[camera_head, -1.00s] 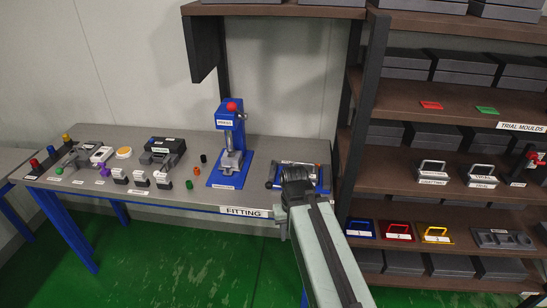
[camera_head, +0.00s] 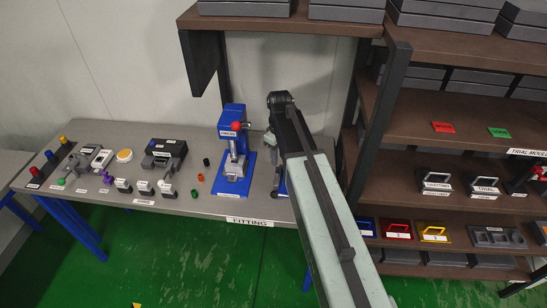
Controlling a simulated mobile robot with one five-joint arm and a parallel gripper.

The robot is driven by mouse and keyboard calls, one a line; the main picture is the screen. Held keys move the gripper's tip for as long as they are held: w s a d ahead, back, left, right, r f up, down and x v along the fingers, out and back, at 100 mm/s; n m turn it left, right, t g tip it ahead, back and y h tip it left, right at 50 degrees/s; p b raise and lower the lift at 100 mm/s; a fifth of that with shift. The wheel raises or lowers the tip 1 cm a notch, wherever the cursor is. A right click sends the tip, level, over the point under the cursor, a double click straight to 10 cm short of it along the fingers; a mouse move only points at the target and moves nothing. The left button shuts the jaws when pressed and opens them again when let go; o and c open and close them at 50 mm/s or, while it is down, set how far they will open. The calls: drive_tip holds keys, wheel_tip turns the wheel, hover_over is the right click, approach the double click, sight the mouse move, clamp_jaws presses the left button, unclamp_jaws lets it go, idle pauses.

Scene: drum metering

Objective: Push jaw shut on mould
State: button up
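I cannot see the jaw or a mould there, nor whether the jaw is open. My arm reaches up from the lower right over this end of the bench. A pale part of it shows beside the blue press.
A blue press (camera_head: 234,150) with a red knob stands just left of my arm. Small coloured cylinders, labelled blocks and a dark device (camera_head: 165,152) lie further left on the grey bench (camera_head: 215,205). A brown shelf rack (camera_head: 420,205) stands close on the right.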

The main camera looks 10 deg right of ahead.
sight(278, 170)
wheel_tip(278, 170, down, 8)
drive_tip(key=b, duration=0.8)
drive_tip(key=shift+a, duration=0.1)
clamp_jaws()
idle(0.9)
